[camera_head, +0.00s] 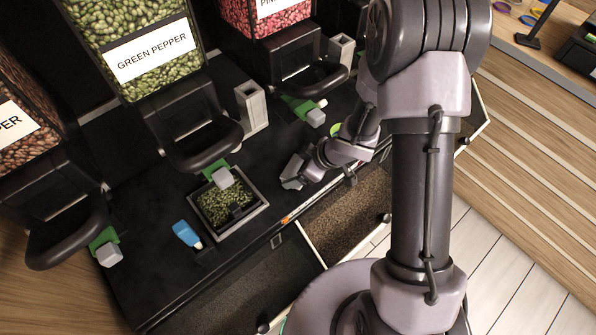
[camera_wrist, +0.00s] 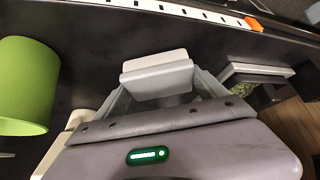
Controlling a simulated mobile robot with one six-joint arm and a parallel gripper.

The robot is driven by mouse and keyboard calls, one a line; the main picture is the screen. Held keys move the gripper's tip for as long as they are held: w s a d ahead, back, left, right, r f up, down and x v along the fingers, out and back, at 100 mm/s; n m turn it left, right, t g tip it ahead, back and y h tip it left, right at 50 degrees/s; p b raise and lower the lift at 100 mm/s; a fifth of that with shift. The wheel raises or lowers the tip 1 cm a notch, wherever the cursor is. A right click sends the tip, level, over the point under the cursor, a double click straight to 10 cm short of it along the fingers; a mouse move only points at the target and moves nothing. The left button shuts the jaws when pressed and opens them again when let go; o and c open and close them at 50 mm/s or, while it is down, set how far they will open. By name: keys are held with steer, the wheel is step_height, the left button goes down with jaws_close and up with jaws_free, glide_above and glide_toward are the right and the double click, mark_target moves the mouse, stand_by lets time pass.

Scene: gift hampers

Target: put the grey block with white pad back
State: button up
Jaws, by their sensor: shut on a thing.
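The grey block with a white pad (camera_wrist: 157,74) shows in the wrist view, between the ends of my gripper's fingers. My gripper (camera_head: 293,178) is shut on it, low over the black counter, right of the tray of green pepper. In the head view the block is small and hard to tell apart from my grey fingers. I cannot tell whether it touches the counter.
A grey-rimmed tray (camera_head: 246,228) of green pepper stands under the green pepper dispenser (camera_head: 155,55). A blue item with a white tip (camera_head: 187,235) lies left of it. A green cup (camera_wrist: 24,84) is beside my gripper. Open drawers (camera_head: 345,215) lie below the counter edge.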

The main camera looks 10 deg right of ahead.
steer(key=o, duration=1.6)
steer(key=d+r+m+t+h+p, duration=0.2)
steer(key=d+r+m+h+p, duration=0.15)
steer(key=d+r, duration=0.7)
steer(key=d+r+m+t+h+p, duration=0.25)
steer(key=d+r+p, duration=0.2)
steer(key=r, duration=1.15)
steer(key=s+a+r+m+g+h+b, duration=0.1)
steer(key=s+r+m, duration=0.6)
steer(key=s+r, duration=0.25)
steer(key=s+a+m+y, duration=0.1)
steer(key=s+a, duration=0.2)
steer(key=s+a+r+m+g+y, duration=0.1)
steer(key=s+a, duration=0.2)
steer(key=s+a+r+y, duration=0.1)
steer(key=s+a, duration=0.2)
steer(key=s, duration=0.1)
steer(key=shift+m, duration=0.4)
